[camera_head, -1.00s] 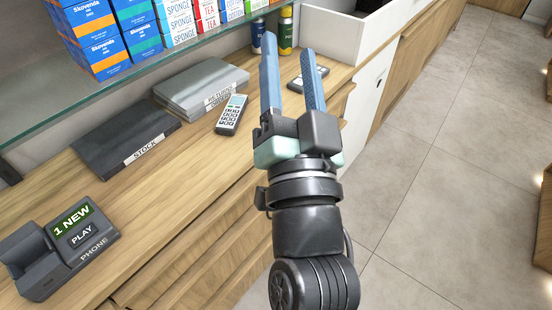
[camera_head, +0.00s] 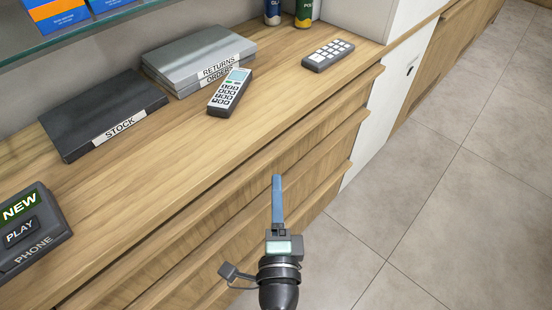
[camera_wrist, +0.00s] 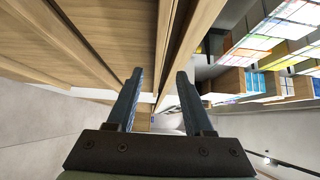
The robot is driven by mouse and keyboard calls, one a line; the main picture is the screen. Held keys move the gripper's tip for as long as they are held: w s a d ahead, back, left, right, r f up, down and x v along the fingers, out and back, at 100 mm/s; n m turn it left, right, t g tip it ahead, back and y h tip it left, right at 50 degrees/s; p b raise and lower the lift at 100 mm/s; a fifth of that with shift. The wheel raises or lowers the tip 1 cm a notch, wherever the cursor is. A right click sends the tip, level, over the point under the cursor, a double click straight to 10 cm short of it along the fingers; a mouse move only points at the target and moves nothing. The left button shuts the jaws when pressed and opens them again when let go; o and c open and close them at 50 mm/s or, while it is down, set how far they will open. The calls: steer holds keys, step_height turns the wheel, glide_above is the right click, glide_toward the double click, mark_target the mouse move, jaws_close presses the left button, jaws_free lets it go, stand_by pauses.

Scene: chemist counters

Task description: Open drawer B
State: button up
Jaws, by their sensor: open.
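Wooden drawer fronts (camera_head: 215,213) with long protruding lips are stacked under the counter in the head view. No letter shows on any of them, so I cannot tell which is drawer B. My gripper (camera_head: 277,182) is in front of the drawer fronts, below the counter edge; one blue finger hides the other there. In the wrist view my gripper (camera_wrist: 160,75) is open, with its two fingers apart and nothing clearly held between them. Wooden fronts and lips (camera_wrist: 115,28) run close beyond the fingertips. I cannot tell whether the fingers touch a lip.
The counter top (camera_head: 180,160) holds a stock binder (camera_head: 100,112), stacked returns and orders binders (camera_head: 195,60), a handset (camera_head: 229,93), a keypad (camera_head: 328,55) and a phone base (camera_head: 25,235). A white panel (camera_head: 385,110) stands beyond the drawers. The floor (camera_head: 430,200) at right is clear.

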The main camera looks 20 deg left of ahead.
mark_target(276, 158)
steer(key=p+x, duration=0.1)
steer(key=x, duration=0.6)
steer(key=shift+w+a, duration=0.15)
steer(key=shift+w, duration=0.1)
jaws_close()
stand_by(1.1)
